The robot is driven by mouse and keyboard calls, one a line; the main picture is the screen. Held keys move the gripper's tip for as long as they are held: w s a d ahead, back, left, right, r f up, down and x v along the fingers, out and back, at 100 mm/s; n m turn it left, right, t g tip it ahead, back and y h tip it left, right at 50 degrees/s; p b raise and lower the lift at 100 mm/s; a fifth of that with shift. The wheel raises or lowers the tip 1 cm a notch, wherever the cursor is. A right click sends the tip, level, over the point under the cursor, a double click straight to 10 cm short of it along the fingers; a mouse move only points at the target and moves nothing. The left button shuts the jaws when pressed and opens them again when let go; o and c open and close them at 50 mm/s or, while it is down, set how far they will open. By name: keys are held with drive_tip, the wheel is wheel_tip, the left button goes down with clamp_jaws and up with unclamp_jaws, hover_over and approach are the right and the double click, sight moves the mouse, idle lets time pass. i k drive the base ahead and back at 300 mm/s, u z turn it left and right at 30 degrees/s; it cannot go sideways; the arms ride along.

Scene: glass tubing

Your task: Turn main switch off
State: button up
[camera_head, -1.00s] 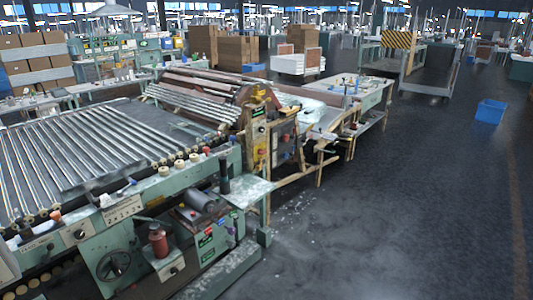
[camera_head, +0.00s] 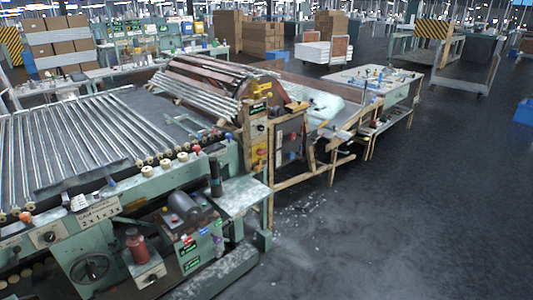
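The glass tubing machine (camera_head: 138,193) fills the left and middle of the head view, with glass tubes on its rollers. An upright control panel (camera_head: 246,137) stands at its right end. It carries a dark round knob (camera_head: 260,128) and, lower down, a yellow plate with a red knob (camera_head: 262,153). I see no readable label that tells which one is the main switch, and its setting is too small to tell. My gripper is not in view.
A yellowish frame (camera_head: 300,181) and a work table (camera_head: 345,74) extend right of the panel. A small green side shelf (camera_head: 240,194) juts out in front. The dark floor (camera_head: 400,220) at the right is open. A blue bin (camera_head: 523,112) stands at the right edge.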

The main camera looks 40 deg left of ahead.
sight(260, 152)
drive_tip(key=i, duration=1.3)
drive_tip(key=z, duration=0.25)
drive_tip(key=k, duration=0.2)
drive_tip(key=u, duration=3.3)
